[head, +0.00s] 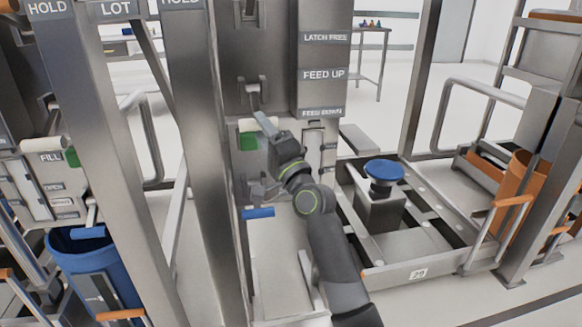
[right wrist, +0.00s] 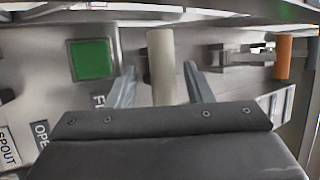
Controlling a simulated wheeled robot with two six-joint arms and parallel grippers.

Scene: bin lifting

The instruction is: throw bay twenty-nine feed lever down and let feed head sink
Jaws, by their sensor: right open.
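A cream bar handle, which looks like the feed lever (head: 248,124), stands beside a green square on bay twenty-nine's steel post. In the right wrist view the cream handle (right wrist: 162,68) lies between my open fingers. My right gripper (head: 265,122) is open at the handle; I cannot tell whether a finger touches it. Signs reading LATCH FREE, FEED UP and FEED DOWN (head: 323,75) are on the column to the right. I cannot pick out the feed head for sure. My left gripper is not in view.
A blue disc (head: 384,170) stands on a block in the frame marked 29 (head: 417,274). A blue handle (head: 258,212) sits low on the post. A blue bin (head: 82,245) stands at the left, an orange bin (head: 516,183) at the right. Steel posts flank my arm.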

